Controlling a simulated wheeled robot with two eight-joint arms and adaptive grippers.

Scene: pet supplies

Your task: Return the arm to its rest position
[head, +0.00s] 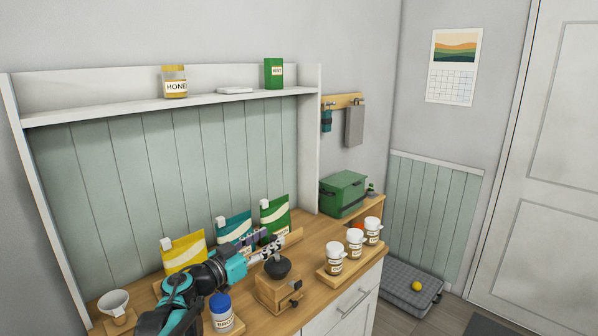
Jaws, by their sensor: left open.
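My left arm reaches in from the bottom left, black and teal, low over the wooden counter (318,237). My left gripper (274,246) is open, with no object visible between its fingers. It is in front of the teal pouch (234,228) and the green pouch (275,214), and just behind a dark bowl-shaped piece (278,268) on a wooden block (276,293). Whether it touches any of these I cannot tell. The arm partly hides the yellow pouch (184,252). My right gripper is not in view.
A blue-lidded jar (220,312) stands close beside the arm. A white funnel-like cup (114,303) is at left. White-lidded jars (354,244) stand on a board at right, near a green box (343,194). A shelf (140,107) overhangs the back.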

